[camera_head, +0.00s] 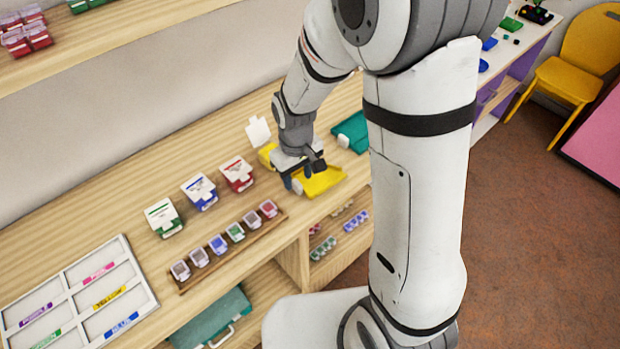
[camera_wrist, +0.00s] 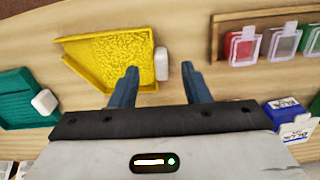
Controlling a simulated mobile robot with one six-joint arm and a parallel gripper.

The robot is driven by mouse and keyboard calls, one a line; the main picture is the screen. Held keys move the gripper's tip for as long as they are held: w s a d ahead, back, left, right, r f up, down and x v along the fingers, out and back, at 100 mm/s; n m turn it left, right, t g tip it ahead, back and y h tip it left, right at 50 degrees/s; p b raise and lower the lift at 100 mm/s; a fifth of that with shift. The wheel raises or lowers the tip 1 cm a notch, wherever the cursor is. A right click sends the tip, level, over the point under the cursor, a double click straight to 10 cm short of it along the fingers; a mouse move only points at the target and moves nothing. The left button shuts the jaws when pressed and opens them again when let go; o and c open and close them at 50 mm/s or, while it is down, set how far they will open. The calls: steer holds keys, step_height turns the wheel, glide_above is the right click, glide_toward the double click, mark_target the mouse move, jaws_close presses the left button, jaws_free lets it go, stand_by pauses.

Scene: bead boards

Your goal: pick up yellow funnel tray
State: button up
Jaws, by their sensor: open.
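The yellow funnel tray (camera_head: 322,181) lies on the wooden counter under the end of my arm. In the wrist view the yellow funnel tray (camera_wrist: 112,62) shows its textured yellow inside, with a white block-like handle (camera_wrist: 162,64) on its right side. My gripper (camera_head: 292,182) is just left of the tray in the head view. In the wrist view my gripper (camera_wrist: 159,72) has its two blue fingers apart, with the handle between and beyond their tips. The left finger overlaps the tray in the picture. Nothing is held. I cannot tell the height above the handle.
A teal tray (camera_head: 352,131) lies behind the yellow one. A wooden rack (camera_head: 232,243) of small lidded boxes stands left of the tray. Red (camera_head: 238,173), blue (camera_head: 200,191) and green (camera_head: 163,217) boxes stand behind it. A white sorting tray (camera_head: 147,290) lies at the left.

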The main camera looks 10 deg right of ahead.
steer(key=shift+f, duration=1.4)
jaws_close()
